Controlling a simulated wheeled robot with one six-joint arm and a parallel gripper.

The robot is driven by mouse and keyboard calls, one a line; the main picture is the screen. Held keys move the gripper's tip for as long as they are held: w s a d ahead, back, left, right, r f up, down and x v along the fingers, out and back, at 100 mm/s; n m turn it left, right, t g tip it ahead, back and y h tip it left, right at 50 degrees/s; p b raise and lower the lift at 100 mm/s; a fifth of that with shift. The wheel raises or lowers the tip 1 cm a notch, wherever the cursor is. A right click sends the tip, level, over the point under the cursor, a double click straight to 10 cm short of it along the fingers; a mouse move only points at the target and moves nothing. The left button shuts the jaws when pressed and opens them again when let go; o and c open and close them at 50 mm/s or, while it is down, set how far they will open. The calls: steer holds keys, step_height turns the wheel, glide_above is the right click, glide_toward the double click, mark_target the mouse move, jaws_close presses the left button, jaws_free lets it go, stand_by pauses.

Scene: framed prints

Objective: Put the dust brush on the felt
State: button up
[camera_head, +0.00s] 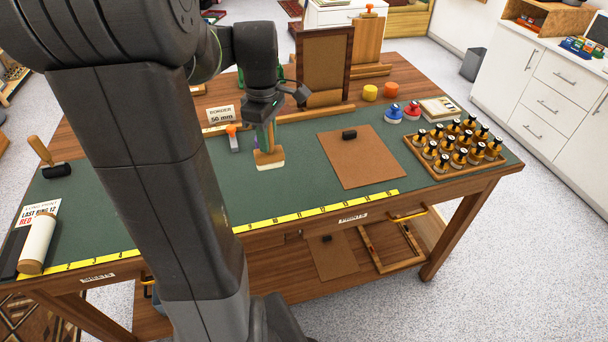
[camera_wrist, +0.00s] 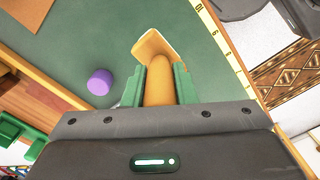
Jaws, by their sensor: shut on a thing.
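The dust brush (camera_head: 269,158), with a wooden handle and a broad pale-edged head, hangs upright from my gripper (camera_head: 265,128) over the green surface of the bench. My gripper's green fingers are shut on its handle, which also shows in the wrist view (camera_wrist: 158,86) between the fingers (camera_wrist: 159,80). The brush head (camera_wrist: 157,44) points away from the gripper. The green felt (camera_head: 293,191) covers much of the bench top, and it also shows in the wrist view (camera_wrist: 210,55). I cannot tell whether the brush touches it.
A brown board (camera_head: 360,165) with a black block lies right of the brush. An orange-tipped tool (camera_head: 233,140) is close on its left. A tray of bottles (camera_head: 455,150) stands far right. A purple cylinder (camera_wrist: 100,82) shows in the wrist view. Yellow tape (camera_head: 315,208) edges the front.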

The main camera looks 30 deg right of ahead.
mark_target(275, 168)
steer(key=shift+s+d+f, duration=0.4)
steer(key=shift+s+f, duration=0.25)
step_height(275, 168, down, 4)
steer(key=shift+w+f, duration=0.1)
steer(key=shift+f, duration=2.25)
steer(key=shift+f, duration=0.15)
steer(key=o, duration=1)
step_height(275, 168, up, 12)
steer(key=shift+r, duration=0.2)
